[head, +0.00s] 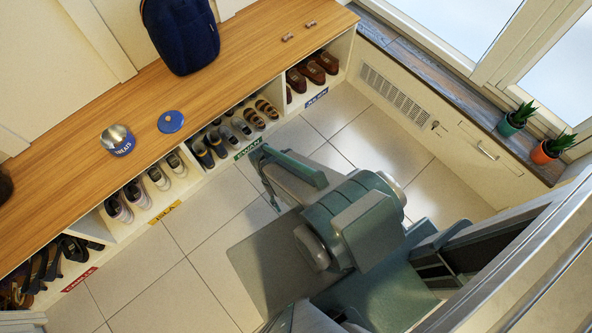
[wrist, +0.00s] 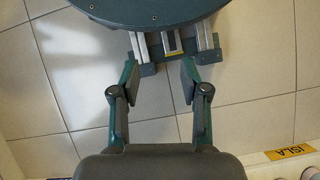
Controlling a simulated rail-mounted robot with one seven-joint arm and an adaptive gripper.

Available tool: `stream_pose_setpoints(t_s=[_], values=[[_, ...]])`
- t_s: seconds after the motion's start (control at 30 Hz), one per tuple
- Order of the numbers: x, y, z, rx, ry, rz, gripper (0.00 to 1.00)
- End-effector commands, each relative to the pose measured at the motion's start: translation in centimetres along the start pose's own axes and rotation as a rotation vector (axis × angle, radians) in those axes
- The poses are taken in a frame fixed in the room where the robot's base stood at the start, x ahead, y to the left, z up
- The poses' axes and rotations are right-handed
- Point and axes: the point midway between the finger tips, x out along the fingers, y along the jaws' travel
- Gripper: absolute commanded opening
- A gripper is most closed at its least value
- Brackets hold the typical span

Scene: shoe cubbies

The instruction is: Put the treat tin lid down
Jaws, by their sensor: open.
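The treat tin lid (head: 171,121) is a blue disc with a small pale mark. It lies flat on the wooden bench top, apart from my arm. The treat tin (head: 119,146), blue with the word TREATS, stands upright and open-topped to the lid's left. My gripper (wrist: 159,80) shows in the wrist view with its two fingers spread and nothing between them. Floor tiles and part of my own body lie beyond the fingertips. In the head view my arm is over the floor in front of the bench, and I cannot clearly make out the fingertips there.
The bench (head: 75,190) has cubbies of shoes below, with name labels. A dark blue backpack (head: 181,35) and two small brown items (head: 288,37) are on its top. Two potted plants (head: 516,121) stand on the right-hand sill. Bench top around the lid is clear.

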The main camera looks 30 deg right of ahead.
Motion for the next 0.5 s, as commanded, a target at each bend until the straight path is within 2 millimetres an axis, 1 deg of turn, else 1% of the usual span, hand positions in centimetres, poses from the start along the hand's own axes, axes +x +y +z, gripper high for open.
stream_pose_setpoints(t_s=[0.03, 0.1, 0.2, 0.3, 0.5], values=[[1.0, 0.4, 2.3, -0.007, -0.023, -0.005, 0.45], [2.1, 0.7, 4.1, -0.018, -0.046, -0.010, 0.45], [3.0, 0.9, 5.7, -0.029, -0.065, -0.015, 0.45], [3.4, 1.1, 6.3, -0.034, -0.072, -0.017, 0.45], [3.5, 1.1, 6.3, -0.036, -0.073, -0.018, 0.45]])
